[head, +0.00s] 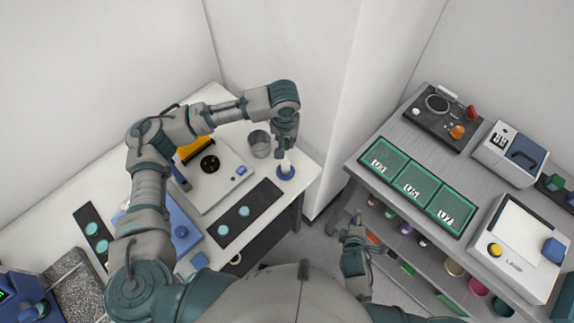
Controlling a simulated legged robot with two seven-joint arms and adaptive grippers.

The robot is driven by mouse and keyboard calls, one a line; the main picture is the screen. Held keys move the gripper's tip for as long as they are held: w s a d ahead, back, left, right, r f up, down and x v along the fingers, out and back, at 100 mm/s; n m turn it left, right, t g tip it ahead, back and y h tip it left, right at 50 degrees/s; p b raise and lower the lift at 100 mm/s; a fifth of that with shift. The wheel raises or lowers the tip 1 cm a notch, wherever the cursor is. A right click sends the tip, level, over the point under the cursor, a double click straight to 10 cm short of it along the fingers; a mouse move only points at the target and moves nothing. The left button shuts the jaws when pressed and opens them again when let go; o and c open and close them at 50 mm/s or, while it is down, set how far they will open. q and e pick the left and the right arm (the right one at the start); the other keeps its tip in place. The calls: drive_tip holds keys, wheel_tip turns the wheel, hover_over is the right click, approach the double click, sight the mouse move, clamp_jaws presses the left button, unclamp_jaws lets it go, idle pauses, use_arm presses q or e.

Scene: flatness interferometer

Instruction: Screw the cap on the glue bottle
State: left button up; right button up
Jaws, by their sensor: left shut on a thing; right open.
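The glue bottle (286,167) shows as a small white tapered shape standing upright in a round blue base near the right corner of the white table. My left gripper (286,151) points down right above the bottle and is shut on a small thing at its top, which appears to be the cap. The fingers hide the cap, so I cannot tell how it sits on the bottle. My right gripper (356,219) is open and empty, low between the two tables.
A white instrument plate (213,188) and a black strip with teal discs (242,213) lie nearby. The grey table (404,140) at right holds green trays (419,185) and boxes.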

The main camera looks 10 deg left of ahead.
use_arm(q)
drive_tip(key=shift+a, duration=0.2)
use_arm(e)
drive_tip(key=w+a+r+n+t+y, duration=0.25)
drive_tip(key=a+r+n+t, duration=0.2)
drive_tip(key=a+n, duration=0.35)
use_arm(q)
drive_tip(key=shift+a, duration=0.1)
drive_tip(key=shift+d, duration=0.35)
use_arm(e)
drive_tip(key=n+y, duration=0.7)
drive_tip(key=n, duration=1)
approach(287, 169)
drive_tip(key=shift+s+d, duration=0.1)
drive_tip(key=shift+d, duration=0.15)
use_arm(q)
drive_tip(key=shift+a, duration=0.2)
use_arm(e)
drive_tip(key=x, duration=1.2)
drive_tip(key=shift+a, duration=0.2)
